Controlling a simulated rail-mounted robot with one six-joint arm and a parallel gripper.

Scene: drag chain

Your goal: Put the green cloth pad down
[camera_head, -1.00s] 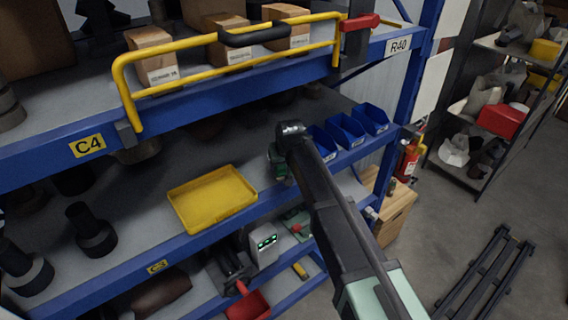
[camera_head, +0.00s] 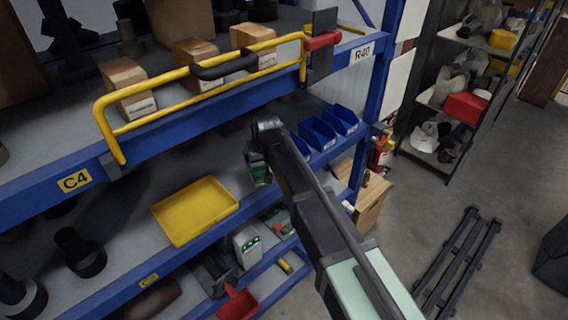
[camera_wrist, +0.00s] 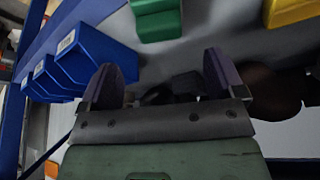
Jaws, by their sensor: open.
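In the wrist view the green cloth pad (camera_wrist: 156,18) lies on the grey shelf surface at the top edge, partly cut off by the frame. It looks like a folded, stepped green block. My gripper (camera_wrist: 160,80) has its two purple-grey fingers spread wide with nothing between them. The pad is beyond the fingertips, with a gap of shelf showing. In the head view my gripper (camera_head: 258,172) hangs below the wrist at the middle shelf, between the yellow tray and the blue bins. There I cannot tell the pad apart from the gripper's own green body.
A yellow tray (camera_head: 195,211) sits left of my gripper; its edge also shows in the wrist view (camera_wrist: 292,10). Several blue bins (camera_head: 318,134) stand to the right. The upper shelf with a yellow rail (camera_head: 205,80) overhangs. Bare shelf lies around the pad.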

